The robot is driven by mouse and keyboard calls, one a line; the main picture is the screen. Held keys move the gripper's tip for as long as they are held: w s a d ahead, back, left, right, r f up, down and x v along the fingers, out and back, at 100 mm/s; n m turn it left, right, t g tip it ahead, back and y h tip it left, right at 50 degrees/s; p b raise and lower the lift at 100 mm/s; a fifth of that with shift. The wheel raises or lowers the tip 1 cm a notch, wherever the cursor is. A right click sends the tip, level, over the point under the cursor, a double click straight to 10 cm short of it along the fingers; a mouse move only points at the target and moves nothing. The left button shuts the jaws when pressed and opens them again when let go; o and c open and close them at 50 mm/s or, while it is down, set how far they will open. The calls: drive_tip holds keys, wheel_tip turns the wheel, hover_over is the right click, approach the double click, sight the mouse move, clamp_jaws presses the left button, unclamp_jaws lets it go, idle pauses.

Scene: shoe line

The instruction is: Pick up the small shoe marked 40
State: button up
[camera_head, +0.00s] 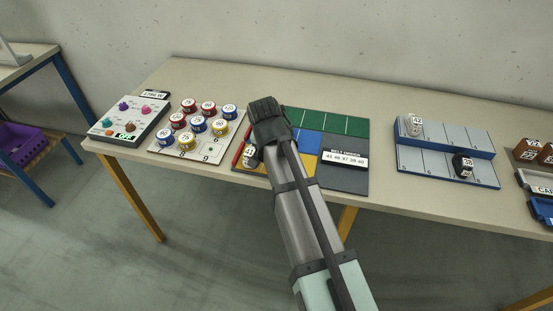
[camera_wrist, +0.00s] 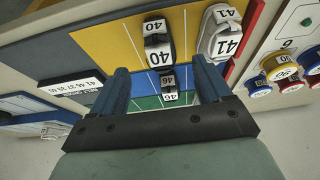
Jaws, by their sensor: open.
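The shoe marked 40 (camera_wrist: 156,48) is dark with white number labels and sits on the yellow section of the sorting mat (camera_wrist: 92,42) in the wrist view. My gripper (camera_wrist: 161,68) is open and empty above the mat. Its two blue fingers stand apart, pointing toward the shoe, which shows ahead between and slightly beyond their tips. In the head view my gripper (camera_head: 265,112) and arm cover part of the mat, and the shoe marked 40 is hidden.
A white shoe marked 41 (camera_wrist: 221,36) stands close right of the 40 shoe. A dark shoe marked 46 (camera_wrist: 168,86) sits on the blue section between my fingers. A rack (camera_head: 440,158) with shoes stands right; round numbered cans (camera_head: 198,125) stand left.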

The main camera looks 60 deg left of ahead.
drive_tip(key=shift+x, duration=2.95)
drive_tip(key=shift+a+r, duration=0.1)
drive_tip(key=shift+a, duration=0.05)
drive_tip(key=shift+c, duration=0.2)
drive_tip(key=c, duration=1.1)
